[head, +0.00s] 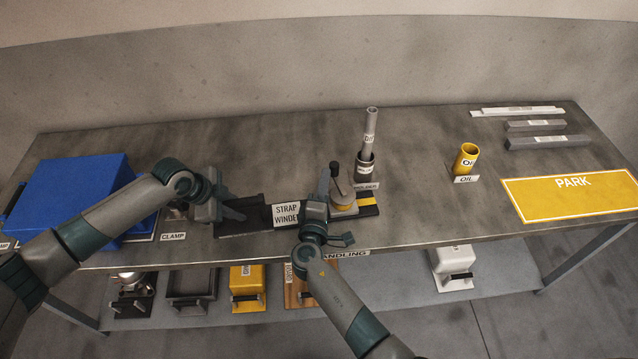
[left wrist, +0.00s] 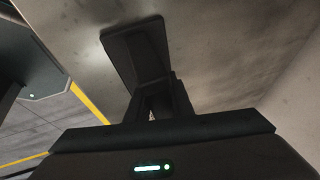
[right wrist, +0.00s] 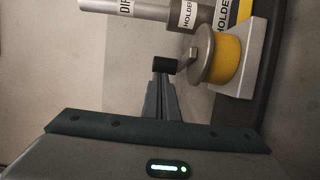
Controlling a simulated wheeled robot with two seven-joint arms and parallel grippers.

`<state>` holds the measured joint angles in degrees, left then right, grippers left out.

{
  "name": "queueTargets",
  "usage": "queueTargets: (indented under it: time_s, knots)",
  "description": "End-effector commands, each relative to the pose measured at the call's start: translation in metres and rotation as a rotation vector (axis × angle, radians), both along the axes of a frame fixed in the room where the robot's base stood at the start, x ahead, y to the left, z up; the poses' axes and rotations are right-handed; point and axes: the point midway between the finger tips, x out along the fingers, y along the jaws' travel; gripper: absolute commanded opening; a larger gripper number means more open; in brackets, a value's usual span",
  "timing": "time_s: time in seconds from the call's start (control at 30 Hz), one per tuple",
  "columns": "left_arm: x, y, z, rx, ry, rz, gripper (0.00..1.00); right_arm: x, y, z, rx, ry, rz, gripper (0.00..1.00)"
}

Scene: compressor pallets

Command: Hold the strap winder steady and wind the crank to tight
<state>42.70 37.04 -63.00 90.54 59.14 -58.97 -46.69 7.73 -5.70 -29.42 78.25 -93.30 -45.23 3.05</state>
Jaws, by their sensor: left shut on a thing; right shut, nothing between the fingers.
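The strap winder (head: 286,214) is a long dark base with a white label, lying near the table's front edge. My left gripper (head: 236,211) is at its left end, and in the left wrist view its fingers (left wrist: 152,100) are shut on a dark flat part (left wrist: 137,45). At the right end is a yellow drum (head: 344,205) with a grey disc and an upright crank with a black knob (head: 334,166). My right gripper (head: 325,185) is shut and empty beside the crank. In the right wrist view its fingertips (right wrist: 162,80) are right at the black knob (right wrist: 165,64); whether they touch is unclear.
A grey tube stands in a holder (head: 366,167) just behind the drum, close to my right gripper. A blue box (head: 80,190) stands at the left. A yellow oil cup (head: 466,158), a yellow PARK mat (head: 570,194) and grey bars (head: 535,125) are at the right.

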Motion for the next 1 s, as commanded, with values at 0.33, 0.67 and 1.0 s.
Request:
queueTargets:
  time_s: [0.33,0.67,1.0]
  knots:
    - [-0.005,0.001,-0.006,0.007,0.011,-0.004,0.00,0.002,-0.003,0.000,0.000,-0.001,0.000,0.00]
    - [-0.005,0.001,-0.006,0.006,0.011,-0.005,0.00,0.012,-0.013,0.000,0.001,-0.001,-0.001,0.00]
    - [-0.005,0.001,-0.006,0.007,0.011,-0.005,0.00,0.002,-0.010,0.000,0.001,-0.001,0.001,0.00]
